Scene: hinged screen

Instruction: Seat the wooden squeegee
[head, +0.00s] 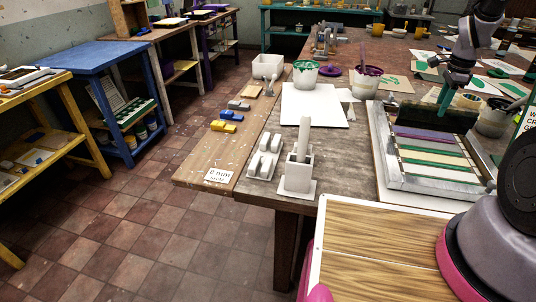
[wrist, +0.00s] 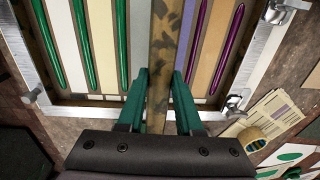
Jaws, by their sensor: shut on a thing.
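My gripper (head: 444,98) has green fingers, shut on the wooden squeegee (head: 438,119) at the far end of the screen in the head view. The squeegee is a dark, mottled slab. In the wrist view the squeegee (wrist: 163,60) shows edge-on as a narrow mottled bar between the fingers (wrist: 160,100), lined up with the coloured strips. The screen has a silver frame (head: 388,170) and green, white, tan and purple strips; its frame also shows in the wrist view (wrist: 85,112). The squeegee hangs over the screen; I cannot tell whether it touches it.
A white upright holder (head: 299,178) and a white rack (head: 264,162) stand on the bench left of the screen. A white board (head: 314,105) and a green-rimmed bucket (head: 305,74) are behind them. Metal clamps (wrist: 236,103) stick out at the frame's right side in the wrist view.

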